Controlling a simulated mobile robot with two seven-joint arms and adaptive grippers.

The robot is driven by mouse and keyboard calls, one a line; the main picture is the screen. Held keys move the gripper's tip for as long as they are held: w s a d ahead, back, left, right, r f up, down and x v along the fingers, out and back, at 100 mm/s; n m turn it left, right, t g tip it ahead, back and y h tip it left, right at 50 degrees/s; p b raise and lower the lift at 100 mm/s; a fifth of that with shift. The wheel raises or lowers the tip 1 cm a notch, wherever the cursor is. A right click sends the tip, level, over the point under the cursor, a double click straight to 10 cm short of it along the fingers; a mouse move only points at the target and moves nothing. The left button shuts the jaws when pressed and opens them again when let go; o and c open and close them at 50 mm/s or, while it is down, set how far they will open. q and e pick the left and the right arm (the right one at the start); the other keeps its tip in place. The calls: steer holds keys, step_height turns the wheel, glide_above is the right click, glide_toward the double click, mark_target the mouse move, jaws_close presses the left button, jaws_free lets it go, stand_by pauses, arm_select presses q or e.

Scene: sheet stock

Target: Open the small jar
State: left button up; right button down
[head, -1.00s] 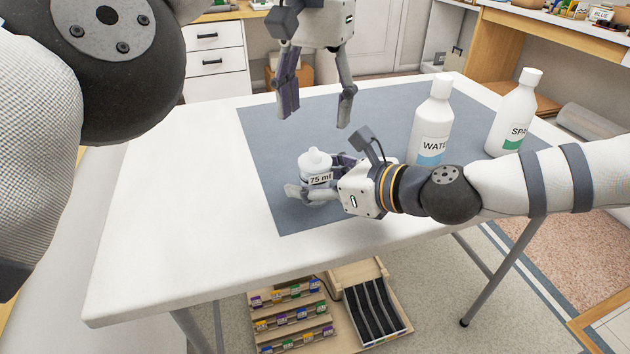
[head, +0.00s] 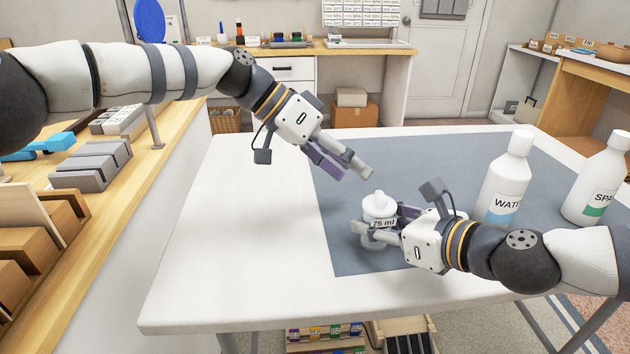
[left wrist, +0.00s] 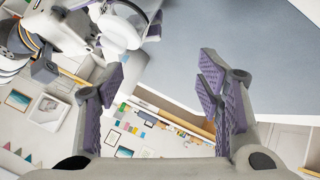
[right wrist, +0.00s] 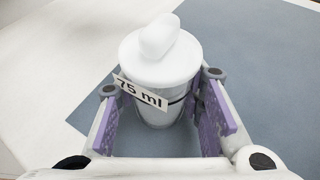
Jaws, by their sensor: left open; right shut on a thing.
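The small jar (head: 379,222) is white with a knobbed lid (head: 379,202) and a "75 ml" label. It stands upright on the grey-blue mat, with its lid on. My right gripper (head: 384,230) is around the jar body from the right. In the right wrist view the jar (right wrist: 160,100) sits between the purple-padded fingers, shut on it. My left gripper (head: 345,172) is open and empty, above and to the left of the lid. In the left wrist view the white lid (left wrist: 118,28) shows at the top, outside the open fingers (left wrist: 165,95).
A water bottle (head: 506,180) stands right of the jar, behind my right arm, and another labelled bottle (head: 597,180) stands farther right. The white table (head: 250,220) is clear on the left. A wooden counter (head: 150,175) with boxes and trays runs along the left.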

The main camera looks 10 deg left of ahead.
mark_target(377, 196)
steer(key=shift+s, duration=0.1)
arm_select(q)
steer(key=s+a+r+m+t+h, duration=0.25)
steer(key=s+a+m, duration=0.2)
steer(key=s, duration=0.35)
steer(key=shift+t+h, duration=0.25)
steer(key=shift+h, duration=0.2)
steer(key=x, duration=1.2)
steer(key=shift+s+d+f, duration=0.15)
steer(key=shift+f, duration=0.2)
steer(key=c, duration=1.3)
steer(key=shift+r, duration=0.15)
steer(key=shift+r, duration=1)
